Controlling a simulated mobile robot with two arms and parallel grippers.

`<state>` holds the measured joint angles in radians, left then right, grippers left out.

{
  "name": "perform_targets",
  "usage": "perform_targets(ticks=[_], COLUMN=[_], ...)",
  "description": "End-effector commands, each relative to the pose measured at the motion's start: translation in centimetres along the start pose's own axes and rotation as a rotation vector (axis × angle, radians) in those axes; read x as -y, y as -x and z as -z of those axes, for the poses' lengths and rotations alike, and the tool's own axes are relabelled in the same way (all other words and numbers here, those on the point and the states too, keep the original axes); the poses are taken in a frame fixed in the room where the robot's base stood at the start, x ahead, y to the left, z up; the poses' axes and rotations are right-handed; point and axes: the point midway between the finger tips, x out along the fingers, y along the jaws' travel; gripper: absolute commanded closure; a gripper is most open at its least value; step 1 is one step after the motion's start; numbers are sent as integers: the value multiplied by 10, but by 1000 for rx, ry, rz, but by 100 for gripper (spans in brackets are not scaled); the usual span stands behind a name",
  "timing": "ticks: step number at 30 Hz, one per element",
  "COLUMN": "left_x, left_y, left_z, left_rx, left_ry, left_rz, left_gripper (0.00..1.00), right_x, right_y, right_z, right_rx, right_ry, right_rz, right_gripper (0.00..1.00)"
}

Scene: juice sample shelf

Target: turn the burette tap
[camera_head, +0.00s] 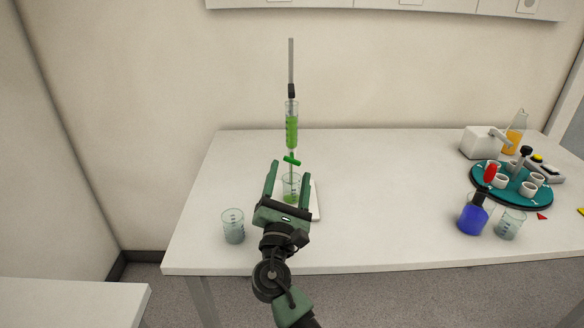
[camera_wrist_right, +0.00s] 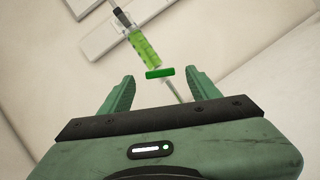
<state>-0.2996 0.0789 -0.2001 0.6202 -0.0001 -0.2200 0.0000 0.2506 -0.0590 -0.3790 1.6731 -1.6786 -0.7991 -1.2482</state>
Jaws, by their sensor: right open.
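The burette (camera_head: 291,131) stands upright on its stand, holding green liquid; it also shows in the right wrist view (camera_wrist_right: 142,46). Its green tap (camera_head: 291,160) lies crosswise below the tube; in the right wrist view the tap (camera_wrist_right: 160,72) shows beyond and between my fingertips. A beaker (camera_head: 291,193) with green liquid stands under the burette on a white stand base (camera_head: 315,205). My right gripper (camera_head: 289,172) is open and empty, in front of the burette, its fingers pointing towards the tap and apart from it. My left gripper is not in view.
An empty beaker (camera_head: 233,228) stands left of my right gripper on the white table (camera_head: 390,190). At the right are a teal round rack (camera_head: 512,198) with white cups, a blue flask (camera_head: 472,218), another beaker (camera_head: 509,226) and a white device (camera_head: 480,143). The table middle is clear.

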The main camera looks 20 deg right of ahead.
Motion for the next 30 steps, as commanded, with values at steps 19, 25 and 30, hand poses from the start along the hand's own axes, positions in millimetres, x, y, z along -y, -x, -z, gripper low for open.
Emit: perform_targets(ticks=[19,25,30], left_x=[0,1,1], left_y=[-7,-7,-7], left_z=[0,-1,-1], left_rx=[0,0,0], left_ry=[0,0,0], left_rz=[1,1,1], left_gripper=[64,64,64], right_x=[0,0,0], right_y=[29,28,28], right_z=[0,0,0], right_rx=[1,1,1], right_ry=[0,0,0], right_rz=[1,1,1], right_gripper=[38,38,38])
